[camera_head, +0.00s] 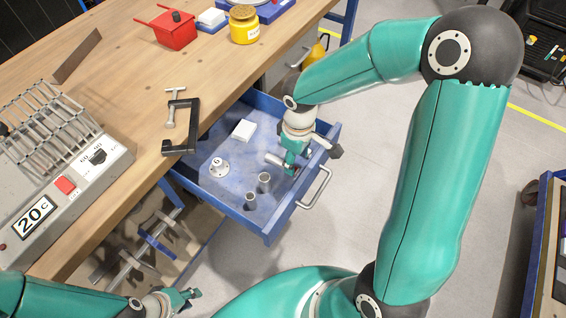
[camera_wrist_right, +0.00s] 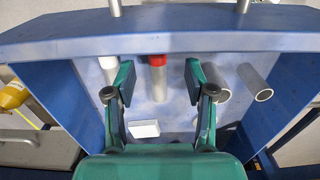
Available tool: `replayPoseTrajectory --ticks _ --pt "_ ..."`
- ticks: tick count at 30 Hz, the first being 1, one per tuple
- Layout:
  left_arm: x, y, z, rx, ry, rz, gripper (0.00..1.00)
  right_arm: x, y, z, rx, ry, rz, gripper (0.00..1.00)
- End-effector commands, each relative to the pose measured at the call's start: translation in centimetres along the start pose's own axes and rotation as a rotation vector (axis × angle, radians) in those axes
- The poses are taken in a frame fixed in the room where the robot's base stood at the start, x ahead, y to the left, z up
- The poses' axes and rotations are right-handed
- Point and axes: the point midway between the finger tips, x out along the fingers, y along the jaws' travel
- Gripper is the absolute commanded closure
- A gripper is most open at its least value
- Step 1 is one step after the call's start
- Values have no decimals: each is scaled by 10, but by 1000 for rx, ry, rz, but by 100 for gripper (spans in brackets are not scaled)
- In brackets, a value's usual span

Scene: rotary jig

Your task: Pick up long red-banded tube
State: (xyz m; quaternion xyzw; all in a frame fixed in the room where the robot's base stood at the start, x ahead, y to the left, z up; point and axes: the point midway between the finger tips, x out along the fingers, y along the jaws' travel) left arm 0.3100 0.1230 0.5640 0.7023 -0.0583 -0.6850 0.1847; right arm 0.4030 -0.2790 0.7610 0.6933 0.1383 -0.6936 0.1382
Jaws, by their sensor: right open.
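The long red-banded tube (camera_wrist_right: 158,82) lies on the floor of the open blue drawer, its red band towards the drawer front. In the head view its grey part (camera_head: 273,158) shows beside my right gripper (camera_head: 290,170), which partly hides the rest. My right gripper is open, pointing down into the drawer. In the right wrist view its two fingers (camera_wrist_right: 158,82) stand on either side of the tube, with gaps on both sides. My left gripper (camera_head: 191,294) is at the bottom of the head view, away from the drawer; its jaw opening is unclear.
The blue drawer (camera_head: 255,223) also holds two upright grey tubes (camera_head: 264,181), a white box (camera_head: 244,130) and a round white piece (camera_head: 219,167). A pale tube (camera_wrist_right: 108,68) lies left of the fingers. A black clamp (camera_head: 183,128) sits at the bench edge.

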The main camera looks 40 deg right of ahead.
Motion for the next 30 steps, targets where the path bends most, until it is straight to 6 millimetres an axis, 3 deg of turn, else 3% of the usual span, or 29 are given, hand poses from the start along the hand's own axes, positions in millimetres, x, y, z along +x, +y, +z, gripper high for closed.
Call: replayPoseTrajectory --ticks 5,15,23,30 --pt "1 0 0 0 0 0 69 10 1 0 -1 -2 -1 46" --pt "6 -2 0 0 0 0 69 53 4 1 -1 -1 -2 46" --pt "5 -2 0 0 0 0 69 55 4 0 -1 0 -1 46" --pt "5 -2 0 0 0 0 69 55 4 0 -1 0 -1 82"
